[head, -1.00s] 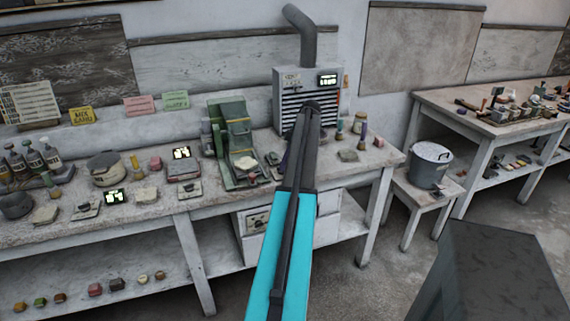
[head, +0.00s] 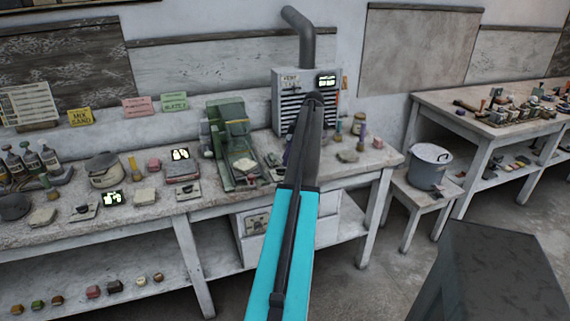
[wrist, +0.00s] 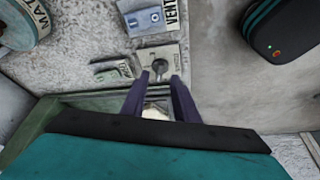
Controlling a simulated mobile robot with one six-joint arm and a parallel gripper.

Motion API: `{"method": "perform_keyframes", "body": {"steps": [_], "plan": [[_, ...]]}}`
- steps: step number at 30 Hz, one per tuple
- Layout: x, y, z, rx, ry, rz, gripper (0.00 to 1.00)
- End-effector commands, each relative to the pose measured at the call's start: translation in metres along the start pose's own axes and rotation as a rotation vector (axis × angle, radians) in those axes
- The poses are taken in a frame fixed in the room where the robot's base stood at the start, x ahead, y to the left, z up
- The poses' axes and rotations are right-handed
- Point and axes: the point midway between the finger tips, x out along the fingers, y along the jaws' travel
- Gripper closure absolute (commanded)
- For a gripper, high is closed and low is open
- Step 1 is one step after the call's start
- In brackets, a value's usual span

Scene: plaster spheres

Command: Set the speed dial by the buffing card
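In the wrist view a small plate with a round grey knob (wrist: 160,67) lies ahead of my gripper (wrist: 159,84); it looks like the speed dial, but its label is too small to read. My two dark purple fingers are apart, one on each side below the knob, with no clear contact. A pale lump (wrist: 155,112) shows farther down between them. In the head view my arm hides most of the gripper. Pink (head: 137,106) and green (head: 174,101) cards stand at the bench's back; I cannot tell which is the buffing card.
A green machine (head: 222,112) stands left of my arm. A slatted vent box (head: 288,82) with a lit display is behind it. A blue switch (wrist: 154,16) beside a VENT label lies beyond the knob. A lidded bucket (head: 430,170) stands on a stool at right.

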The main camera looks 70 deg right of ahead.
Motion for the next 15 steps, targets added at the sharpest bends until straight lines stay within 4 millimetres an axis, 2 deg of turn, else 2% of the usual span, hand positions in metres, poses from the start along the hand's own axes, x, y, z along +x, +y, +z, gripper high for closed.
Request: {"method": "perform_keyframes", "body": {"steps": [15], "plan": [[-0.082, 0.002, 0.001, 0.000, -0.001, 0.002, 0.73]]}}
